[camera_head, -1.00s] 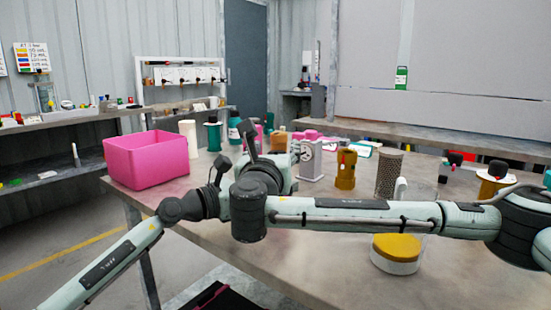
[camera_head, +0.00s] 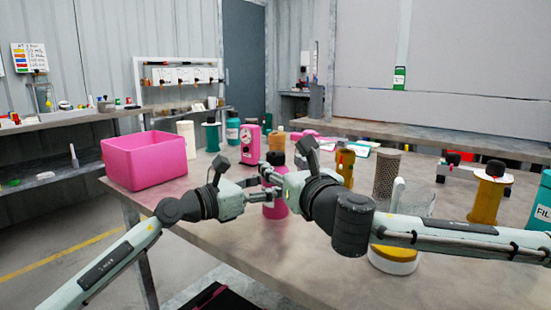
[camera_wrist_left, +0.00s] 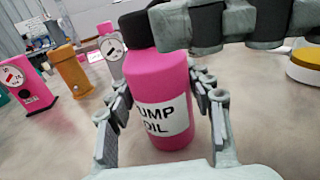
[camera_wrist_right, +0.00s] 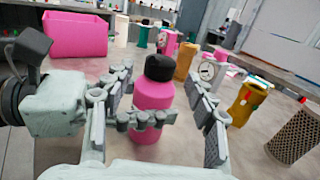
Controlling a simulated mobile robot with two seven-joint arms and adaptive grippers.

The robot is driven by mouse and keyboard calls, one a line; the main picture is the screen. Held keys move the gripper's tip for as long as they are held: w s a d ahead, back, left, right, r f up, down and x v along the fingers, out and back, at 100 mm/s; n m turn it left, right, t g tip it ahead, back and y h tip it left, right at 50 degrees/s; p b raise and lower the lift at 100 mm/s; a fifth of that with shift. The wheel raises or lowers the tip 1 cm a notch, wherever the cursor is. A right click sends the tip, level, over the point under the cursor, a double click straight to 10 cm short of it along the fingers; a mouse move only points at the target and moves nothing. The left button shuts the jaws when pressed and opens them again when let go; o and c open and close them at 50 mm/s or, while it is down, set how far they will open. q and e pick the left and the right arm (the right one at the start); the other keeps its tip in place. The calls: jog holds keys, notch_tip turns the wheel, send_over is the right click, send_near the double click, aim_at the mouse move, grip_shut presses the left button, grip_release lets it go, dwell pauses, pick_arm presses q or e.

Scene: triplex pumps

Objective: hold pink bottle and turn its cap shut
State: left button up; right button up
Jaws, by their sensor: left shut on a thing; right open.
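The pink bottle (camera_head: 274,210) stands upright near the front of the table, with a black cap (camera_head: 275,158) on top. In the left wrist view the bottle (camera_wrist_left: 158,82) shows a white label reading "UMP OIL", its left edge cut off. My left gripper (camera_head: 259,190) is shut on the bottle's body from the left. My right gripper (camera_head: 279,174) is open, at the bottle's upper part. In the right wrist view its fingers (camera_wrist_right: 160,80) stand wide apart either side of the bottle, and the cap (camera_wrist_right: 159,68) shows uncovered between them, not gripped.
A pink bin (camera_head: 146,162) stands at the table's left end. A pink gauge unit (camera_head: 251,145) is behind the grippers. A mesh cylinder (camera_head: 387,176) and a white container with a yellow top (camera_head: 394,256) stand to the right, near my right arm.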

aim_at(279, 161)
jog(key=x, duration=0.5)
jog(key=c, duration=1.2)
